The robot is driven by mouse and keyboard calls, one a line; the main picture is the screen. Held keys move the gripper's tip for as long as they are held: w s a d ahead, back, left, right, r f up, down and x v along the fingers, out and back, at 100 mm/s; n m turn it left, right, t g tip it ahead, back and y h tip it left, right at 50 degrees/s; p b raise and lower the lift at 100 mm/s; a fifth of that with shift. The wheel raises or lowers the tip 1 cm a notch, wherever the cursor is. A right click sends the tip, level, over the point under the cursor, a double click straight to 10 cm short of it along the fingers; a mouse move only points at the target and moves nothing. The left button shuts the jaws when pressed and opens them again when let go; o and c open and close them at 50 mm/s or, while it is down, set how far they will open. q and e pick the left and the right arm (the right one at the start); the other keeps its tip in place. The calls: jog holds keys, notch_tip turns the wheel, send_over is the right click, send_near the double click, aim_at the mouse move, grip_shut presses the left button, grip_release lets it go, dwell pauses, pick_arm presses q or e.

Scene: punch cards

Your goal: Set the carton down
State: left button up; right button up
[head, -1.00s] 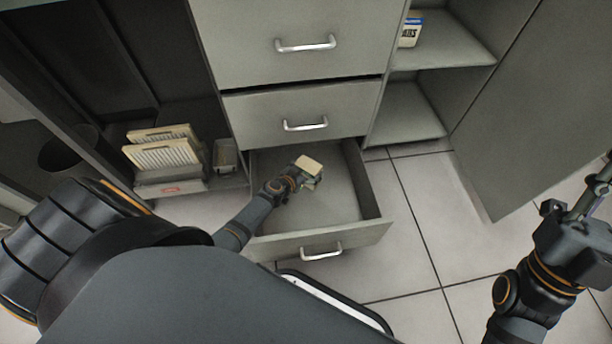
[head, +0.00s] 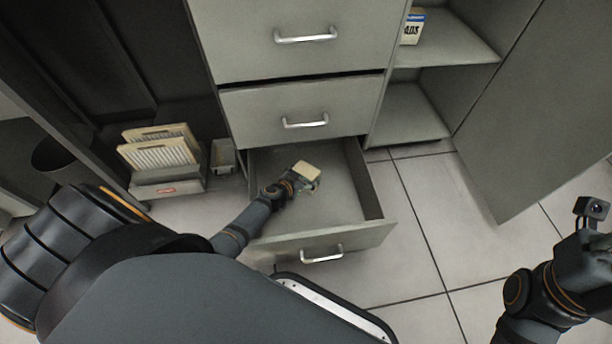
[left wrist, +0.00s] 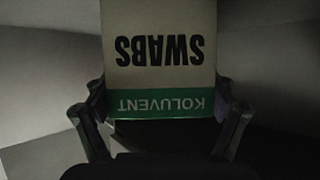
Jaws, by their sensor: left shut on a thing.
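A cream carton (head: 307,169) is in my left gripper (head: 299,184), inside the open bottom drawer (head: 345,207). In the left wrist view the carton (left wrist: 158,65) reads "SWABS" and "KOLUVENT" upside down, with a green band. Both fingers of the left gripper (left wrist: 160,118) are shut on its sides. The left wrist view is dark, and I cannot tell whether the carton touches the drawer floor. My right gripper (head: 592,225) is at the right edge of the head view, partly cut off, and its jaws do not show clearly.
The drawer around the carton looks empty. Two shut drawers (head: 305,105) are above it. A cream card rack (head: 160,155) and a small grey bin (head: 223,156) stand at left. A small white box (head: 412,28) sits on the right shelf. A cabinet door (head: 530,110) hangs open at right.

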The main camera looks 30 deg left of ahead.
pick_arm(q)
jog(key=shift+f, duration=0.15)
jog(key=o, duration=1.1)
jog(key=shift+r, duration=0.3)
jog(key=p+v, duration=0.2)
jog(key=v, duration=0.4)
jog(key=shift+s+r+p, duration=0.25)
jog(key=shift+s+p, duration=0.05)
jog(key=shift+s, duration=0.3)
